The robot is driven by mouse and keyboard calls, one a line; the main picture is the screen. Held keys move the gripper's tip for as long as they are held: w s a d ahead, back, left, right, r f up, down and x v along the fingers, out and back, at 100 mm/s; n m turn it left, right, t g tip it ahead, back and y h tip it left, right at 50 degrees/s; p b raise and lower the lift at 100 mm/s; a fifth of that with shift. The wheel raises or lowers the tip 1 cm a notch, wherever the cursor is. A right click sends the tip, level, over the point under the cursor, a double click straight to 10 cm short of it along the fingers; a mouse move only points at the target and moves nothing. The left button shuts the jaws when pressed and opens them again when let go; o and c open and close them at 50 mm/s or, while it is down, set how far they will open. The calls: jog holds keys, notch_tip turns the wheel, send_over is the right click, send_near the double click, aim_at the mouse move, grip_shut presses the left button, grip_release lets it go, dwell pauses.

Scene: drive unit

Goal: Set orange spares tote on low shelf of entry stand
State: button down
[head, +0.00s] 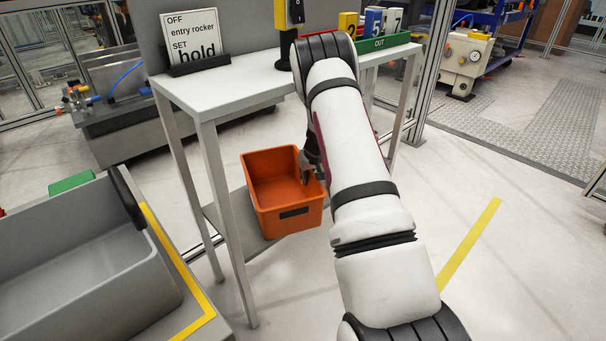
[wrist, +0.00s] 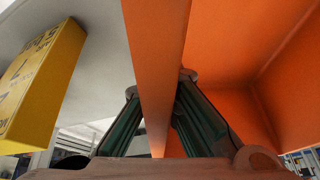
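The orange spares tote (head: 290,214) is at the low shelf of the entry stand, below the tabletop, open side up and empty as far as I see. The grey low shelf (head: 252,241) shows left of and below the tote. The tote's front overlaps the shelf's near edge; I cannot tell whether its base touches the shelf. My gripper (head: 308,172), partly hidden behind my arm, is at the tote's right rim. In the wrist view its fingers (wrist: 160,88) lie on both sides of the orange wall (wrist: 156,45), shut on it.
The entry stand's white top (head: 235,88) carries a sign (head: 195,40), a black-and-yellow switch (head: 289,15) and a green OUT rack (head: 385,43). Its front leg (head: 228,220) stands left of the tote. A grey bin (head: 85,260) is at lower left. Floor at right is clear.

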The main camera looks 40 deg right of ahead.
jog(key=shift+w+r, duration=0.1)
jog(key=c, duration=1.8)
grip_release()
jog(key=p+v, duration=0.3)
jog(key=v, duration=0.9)
